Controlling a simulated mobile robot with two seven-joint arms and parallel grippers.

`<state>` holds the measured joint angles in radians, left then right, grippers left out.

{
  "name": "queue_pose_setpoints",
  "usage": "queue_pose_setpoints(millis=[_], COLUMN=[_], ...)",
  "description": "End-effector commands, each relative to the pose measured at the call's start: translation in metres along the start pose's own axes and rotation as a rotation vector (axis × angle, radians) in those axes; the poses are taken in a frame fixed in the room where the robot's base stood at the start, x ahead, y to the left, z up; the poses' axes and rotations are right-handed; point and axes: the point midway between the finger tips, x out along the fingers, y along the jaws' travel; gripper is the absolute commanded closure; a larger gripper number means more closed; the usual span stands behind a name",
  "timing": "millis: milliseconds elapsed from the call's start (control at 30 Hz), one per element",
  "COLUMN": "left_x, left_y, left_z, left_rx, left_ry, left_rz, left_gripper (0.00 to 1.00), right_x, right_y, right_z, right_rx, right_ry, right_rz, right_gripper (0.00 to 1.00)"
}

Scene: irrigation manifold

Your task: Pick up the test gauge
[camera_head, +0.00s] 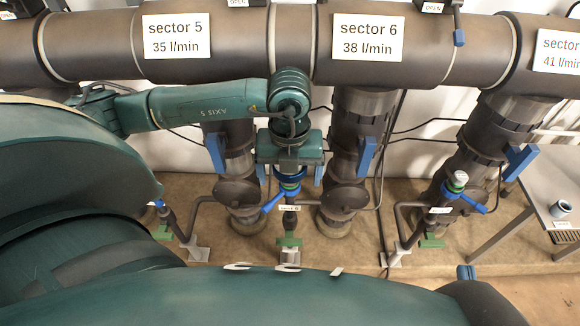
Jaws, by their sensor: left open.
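My left gripper (289,168) comes in from the left and points down over the middle valve fitting (290,187), which has a blue lever and green parts. Its jaws are open, around or just above the top of that fitting; I cannot tell if they touch. I cannot make out which item is the test gauge. A small round piece with a pale top (457,180) sits on the right valve fitting. A small grey round object (560,209) with a light rim stands on the side table at the far right. My right gripper is not in view.
A thick brown horizontal pipe (250,45) with sector signs runs across the back. Brown vertical pipes with blue levers (366,157) stand below it. The side table (547,183) is at the right. My own green body parts fill the lower left and bottom.

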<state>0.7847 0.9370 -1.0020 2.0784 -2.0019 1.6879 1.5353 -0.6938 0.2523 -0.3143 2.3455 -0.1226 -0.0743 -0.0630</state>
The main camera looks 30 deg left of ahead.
Motion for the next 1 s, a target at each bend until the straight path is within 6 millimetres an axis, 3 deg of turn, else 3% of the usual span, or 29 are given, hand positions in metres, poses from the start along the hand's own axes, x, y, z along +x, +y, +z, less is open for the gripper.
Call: queue_pose_setpoints(millis=[233, 800, 1000], left_x=[0.0015, 0.0011, 0.0008], left_y=[-0.0002, -0.0003, -0.0004], left_z=[-0.0001, -0.0002, 0.0], left_rx=[0.0, 0.0, 0.0], left_ry=[0.0, 0.0, 0.0], left_rz=[0.0, -0.001, -0.001], left_gripper=[0.13, 0.59, 0.61], right_x=[0.0001, 0.0, 0.0], right_y=[-0.0002, -0.0001, 0.0], right_z=[-0.0004, -0.0004, -0.0005], right_rx=[-0.001, -0.001, -0.001], right_ry=[0.004, 0.003, 0.003], right_rz=[-0.001, 0.0, 0.0], right_gripper=[1.0, 1.0, 1.0])
